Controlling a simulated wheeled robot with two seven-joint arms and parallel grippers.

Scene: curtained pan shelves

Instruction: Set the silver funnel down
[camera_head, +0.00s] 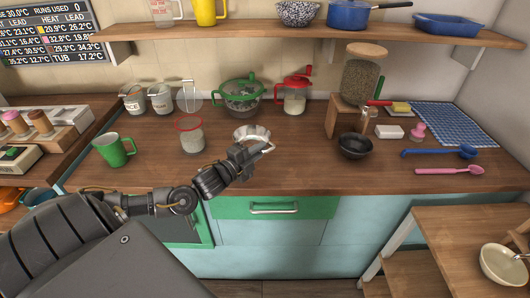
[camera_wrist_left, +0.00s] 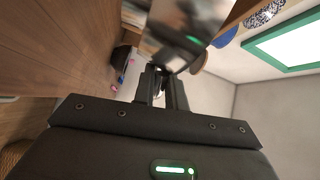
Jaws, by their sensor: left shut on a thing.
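The silver funnel (camera_head: 252,132) is over the front-middle part of the wooden counter, with its wide rim showing above my gripper. My left gripper (camera_head: 259,147) is shut on it, low over the counter. In the left wrist view the shiny funnel (camera_wrist_left: 180,32) fills the top middle, just beyond the fingers of my left gripper (camera_wrist_left: 162,86). The funnel's lower part is hidden behind the gripper, so I cannot tell whether it touches the counter. My right gripper is not in view.
A black bowl (camera_head: 355,146) is to the right. Bare counter lies between funnel and bowl.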

